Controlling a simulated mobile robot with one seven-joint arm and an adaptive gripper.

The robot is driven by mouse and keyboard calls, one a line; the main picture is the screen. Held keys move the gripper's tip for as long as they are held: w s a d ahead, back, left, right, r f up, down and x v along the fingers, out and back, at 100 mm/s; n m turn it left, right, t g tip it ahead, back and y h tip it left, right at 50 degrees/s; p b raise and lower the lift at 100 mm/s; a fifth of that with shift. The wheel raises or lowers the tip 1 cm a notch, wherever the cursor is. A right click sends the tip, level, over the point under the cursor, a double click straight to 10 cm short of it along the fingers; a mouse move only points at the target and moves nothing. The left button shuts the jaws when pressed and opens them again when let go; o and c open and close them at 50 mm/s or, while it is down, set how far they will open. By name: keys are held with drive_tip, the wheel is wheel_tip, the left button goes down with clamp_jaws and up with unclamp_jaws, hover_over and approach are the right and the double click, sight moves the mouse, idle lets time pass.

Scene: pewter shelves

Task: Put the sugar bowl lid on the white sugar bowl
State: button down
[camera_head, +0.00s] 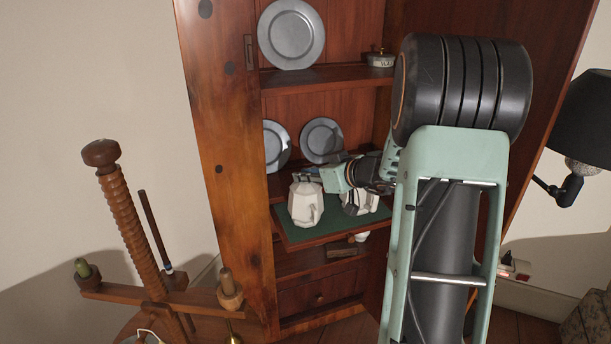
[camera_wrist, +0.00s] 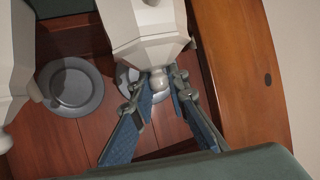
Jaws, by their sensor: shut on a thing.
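My gripper (camera_wrist: 160,88) is shut on the round knob of the white sugar bowl lid (camera_wrist: 157,72). In the wrist view, the faceted white sugar bowl (camera_wrist: 145,18) shows directly against the lid. I cannot tell whether the lid rests fully on it. In the head view, the sugar bowl (camera_head: 366,201) stands on a green mat at the right, partly hidden by my gripper (camera_head: 352,207) and wrist. The lid is not clear there.
A taller white faceted pot (camera_head: 305,205) stands close on the left on the green mat (camera_head: 330,226). Pewter plates (camera_head: 322,140) lean behind. A small lidded dish (camera_head: 380,59) sits on the upper shelf. The wooden cabinet side (camera_head: 225,150) bounds the left.

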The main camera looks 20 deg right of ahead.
drive_tip(key=c, duration=1.9)
unclamp_jaws()
drive_tip(key=p+v, duration=0.1)
drive_tip(key=v, duration=1.1)
drive_tip(key=shift+a, duration=0.1)
